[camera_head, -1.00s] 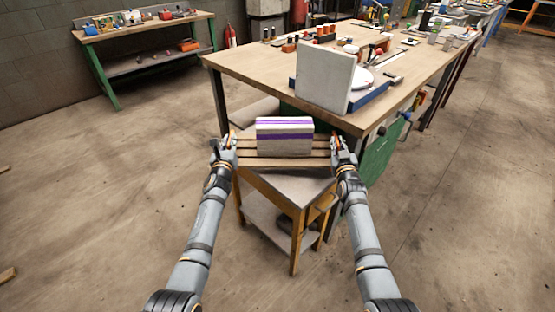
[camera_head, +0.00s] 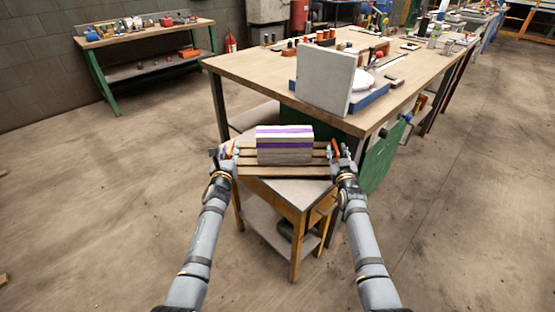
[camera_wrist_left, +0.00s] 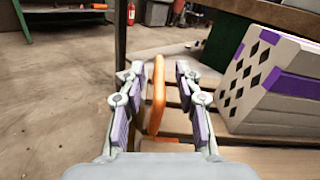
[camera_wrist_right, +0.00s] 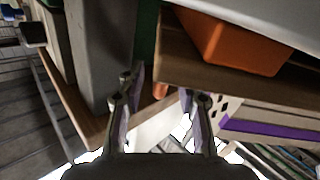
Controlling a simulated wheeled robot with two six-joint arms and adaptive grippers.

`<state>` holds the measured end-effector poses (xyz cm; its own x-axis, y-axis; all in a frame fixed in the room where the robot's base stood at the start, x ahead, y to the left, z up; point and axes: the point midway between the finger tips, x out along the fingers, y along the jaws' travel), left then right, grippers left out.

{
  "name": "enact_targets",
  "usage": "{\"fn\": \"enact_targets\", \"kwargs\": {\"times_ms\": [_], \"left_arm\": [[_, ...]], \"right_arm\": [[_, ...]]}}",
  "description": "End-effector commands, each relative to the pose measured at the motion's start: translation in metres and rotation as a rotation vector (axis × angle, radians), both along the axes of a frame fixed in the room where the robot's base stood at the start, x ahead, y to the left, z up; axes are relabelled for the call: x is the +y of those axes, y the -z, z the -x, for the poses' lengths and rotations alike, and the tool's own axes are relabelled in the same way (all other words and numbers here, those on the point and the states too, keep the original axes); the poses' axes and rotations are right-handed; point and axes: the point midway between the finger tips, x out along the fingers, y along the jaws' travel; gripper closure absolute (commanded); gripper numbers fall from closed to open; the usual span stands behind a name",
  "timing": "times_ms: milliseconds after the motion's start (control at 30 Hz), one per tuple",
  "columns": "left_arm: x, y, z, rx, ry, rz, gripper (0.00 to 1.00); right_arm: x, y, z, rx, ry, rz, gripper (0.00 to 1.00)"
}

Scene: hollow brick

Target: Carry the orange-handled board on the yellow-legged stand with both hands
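The slatted wooden board (camera_head: 285,171) lies on the yellow-legged stand (camera_head: 296,240), with a hollow brick (camera_head: 285,152), grey with purple stripes, upright on it. In the left wrist view, the board's left orange handle (camera_wrist_left: 157,96) stands between the fingers of my left gripper (camera_wrist_left: 160,85), with gaps on both sides; the gripper is open. My right gripper (camera_wrist_right: 162,92) is open at the board's right end (camera_head: 335,150). A small orange piece (camera_wrist_right: 160,90) shows between its fingertips, mostly hidden; I cannot tell whether they touch it. The brick (camera_wrist_left: 275,75) also shows in the left wrist view.
A large workbench (camera_head: 250,68) stands right behind the stand, with a grey panel (camera_head: 324,78) upright near its front edge. A green-legged bench (camera_head: 150,38) is at the back left.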

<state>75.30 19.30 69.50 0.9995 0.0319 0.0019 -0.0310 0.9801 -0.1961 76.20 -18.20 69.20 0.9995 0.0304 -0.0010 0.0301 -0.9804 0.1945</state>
Motion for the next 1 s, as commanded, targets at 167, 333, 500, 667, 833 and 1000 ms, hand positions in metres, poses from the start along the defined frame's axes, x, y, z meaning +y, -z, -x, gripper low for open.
{"fn": "enact_targets", "kwargs": {"times_ms": [167, 333, 500, 667, 833, 1000], "left_arm": [[-0.001, 0.001, 0.024, 0.0, 0.002, 0.003, 0.66], [-0.003, 0.002, 0.07, 0.002, 0.003, 0.004, 0.66], [-0.004, 0.002, 0.099, 0.003, 0.004, 0.003, 0.66], [-0.004, 0.0, 0.11, 0.0, 0.003, 0.002, 0.66], [-0.004, 0.0, 0.111, 0.0, 0.003, 0.001, 0.66], [-0.004, 0.0, 0.111, 0.0, 0.003, 0.001, 0.66]], "right_arm": [[0.0, 0.0, 0.0, -0.001, 0.0, 0.0, 0.66], [0.0, 0.0, 0.0, -0.001, 0.0, 0.001, 0.66], [0.0, 0.0, 0.0, -0.001, 0.001, 0.001, 0.66], [0.0, 0.0, 0.0, -0.001, 0.001, 0.001, 0.66], [0.0, 0.0, 0.002, 0.0, 0.0, 0.0, 0.66], [-0.001, 0.001, 0.025, 0.0, 0.001, 0.0, 0.66]]}}
